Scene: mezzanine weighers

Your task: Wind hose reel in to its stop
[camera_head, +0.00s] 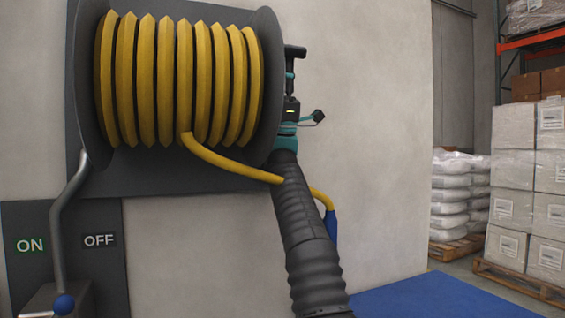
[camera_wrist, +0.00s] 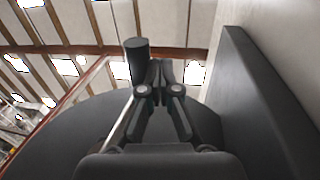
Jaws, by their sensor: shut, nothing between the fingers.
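The hose reel (camera_head: 272,60) is a dark drum with dark round flanges, wound with yellow hose (camera_head: 145,80). The loose hose end drops from the drum, passes behind my arm and ends in a blue nozzle (camera_head: 331,228). A dark crank knob (camera_head: 296,51) sticks out past the reel's right flange; it also shows in the wrist view (camera_wrist: 137,60). My gripper (camera_head: 290,84) is beside the right flange, close to the knob. In the wrist view my gripper's fingers (camera_wrist: 157,82) are shut and empty, right beside the knob; whether they touch it I cannot tell. The flange (camera_wrist: 60,125) spreads below.
A dark wall plate (camera_wrist: 265,110) backs the reel. Lower left are ON and OFF panels (camera_head: 99,265), a grey pipe (camera_head: 57,235) and a blue ball knob (camera_head: 64,304). A blue mat (camera_head: 425,298) lies on the floor. Wrapped boxes (camera_head: 512,165) and sacks (camera_head: 455,195) stand far right.

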